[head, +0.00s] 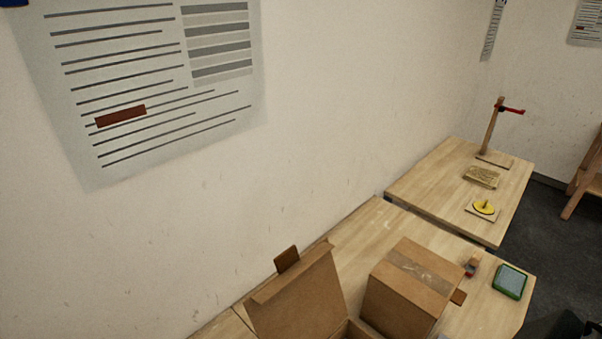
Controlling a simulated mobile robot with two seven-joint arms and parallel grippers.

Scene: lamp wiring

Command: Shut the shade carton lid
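An open cardboard carton (357,332) stands at the bottom edge of the picture, partly cut off. Its lid (300,296) stands up and leans back toward the wall, with a small darker tab (287,260) at its top edge. The inside of the carton is mostly out of the picture. A second cardboard carton (405,308) stands just right of it, with its top closed and a paler strip across it. No label shows which one is the shade carton. Neither of my grippers is in view.
The cartons stand on a wooden table (365,235) against the wall.

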